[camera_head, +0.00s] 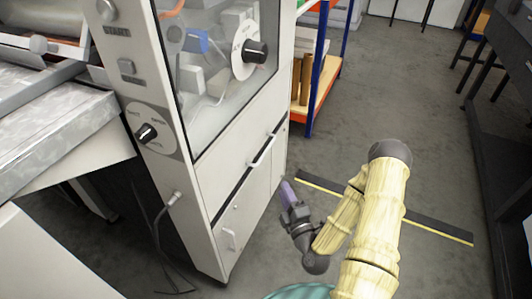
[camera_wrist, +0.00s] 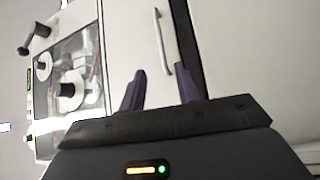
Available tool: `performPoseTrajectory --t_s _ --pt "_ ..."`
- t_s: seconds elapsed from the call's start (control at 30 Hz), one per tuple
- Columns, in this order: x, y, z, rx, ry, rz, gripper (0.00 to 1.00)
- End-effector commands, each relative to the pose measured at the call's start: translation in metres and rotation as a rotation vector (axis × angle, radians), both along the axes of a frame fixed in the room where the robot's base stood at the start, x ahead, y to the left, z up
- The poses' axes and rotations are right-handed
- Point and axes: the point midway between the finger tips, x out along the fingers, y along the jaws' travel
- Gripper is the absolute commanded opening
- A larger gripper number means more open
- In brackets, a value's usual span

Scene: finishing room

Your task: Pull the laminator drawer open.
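The laminator (camera_head: 215,165) is a tall pale cabinet with a window and knobs above. Its drawer front (camera_head: 222,172) is a plain panel below the window, flush with the cabinet as far as I can see. A light bar handle (camera_head: 263,151) is on it, above a dark gap. In the wrist view the handle (camera_wrist: 161,38) is ahead, roughly in line with the space between my fingers. My gripper (camera_head: 287,190) has purple fingers, points toward the cabinet and is low at its right side. In the wrist view my gripper (camera_wrist: 160,68) is open and empty, apart from the handle.
A lower door with a small handle (camera_head: 229,238) is under the drawer. A blue and orange shelf rack (camera_head: 318,75) stands behind the laminator. A black and yellow floor strip (camera_head: 430,227) lies to the right. The grey floor in front is mostly clear.

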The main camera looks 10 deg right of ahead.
Motion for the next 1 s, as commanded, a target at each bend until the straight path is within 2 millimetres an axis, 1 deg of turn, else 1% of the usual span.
performPoseTrajectory --t_s 0.27,0.57,0.83,1.0 --pt "0.012 0.002 -0.003 -0.007 0.002 0.006 0.33" --pt "0.029 0.006 0.001 -0.004 -0.001 0.004 0.33" --pt "0.040 0.008 -0.002 -0.010 0.017 0.010 0.33" --pt "0.048 0.009 0.000 -0.009 0.014 0.008 0.33"
